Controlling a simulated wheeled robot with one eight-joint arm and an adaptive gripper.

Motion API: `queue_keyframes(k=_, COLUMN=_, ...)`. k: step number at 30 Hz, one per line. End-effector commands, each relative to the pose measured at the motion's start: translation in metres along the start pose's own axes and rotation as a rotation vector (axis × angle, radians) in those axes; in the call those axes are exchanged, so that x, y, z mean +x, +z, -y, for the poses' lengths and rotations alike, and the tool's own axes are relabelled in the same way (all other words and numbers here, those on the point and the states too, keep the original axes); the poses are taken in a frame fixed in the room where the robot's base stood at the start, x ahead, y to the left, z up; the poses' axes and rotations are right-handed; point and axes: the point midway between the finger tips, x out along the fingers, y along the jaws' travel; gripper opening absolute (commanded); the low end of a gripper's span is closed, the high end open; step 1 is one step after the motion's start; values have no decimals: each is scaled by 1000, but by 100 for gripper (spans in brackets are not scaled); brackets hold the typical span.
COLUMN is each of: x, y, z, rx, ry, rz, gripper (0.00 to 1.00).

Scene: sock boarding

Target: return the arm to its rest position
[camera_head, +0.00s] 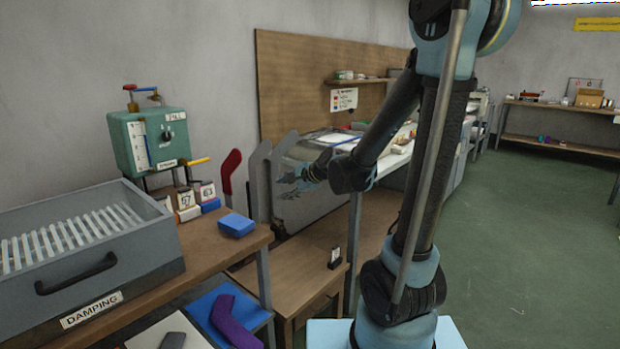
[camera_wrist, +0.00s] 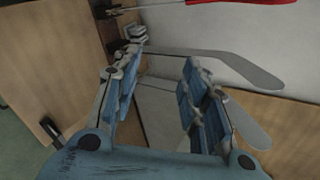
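My arm rises from its light-blue base in the head view and bends down to the left. My gripper (camera_head: 303,178) is in front of the sock boards, over the low wooden table. In the wrist view my gripper (camera_wrist: 160,62) has its blue fingers spread, with nothing held between them. A grey board (camera_wrist: 215,62) stretches beyond the fingertips. In the head view a grey board (camera_head: 258,180) stands upright beside a board with a red sock (camera_head: 231,168). Whether a finger touches a board cannot be told.
A grey bin marked "DAMPING" (camera_head: 150,245) and a blue block (camera_head: 236,225) are on the left bench. A green control box (camera_head: 150,140) stands behind. A purple sock (camera_head: 234,322) lies on a blue tray (camera_head: 203,304). The green floor (camera_head: 530,230) at right is clear.

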Motion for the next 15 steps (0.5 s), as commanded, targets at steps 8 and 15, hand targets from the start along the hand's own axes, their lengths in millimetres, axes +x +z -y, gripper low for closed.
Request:
queue_keyframes(k=8, x=-62, y=-22, z=-44, rx=-288, ry=152, rz=-75, gripper=40)
queue_keyframes(k=15, x=-113, y=-40, z=-89, rx=-519, ry=306, rz=-110, gripper=40)
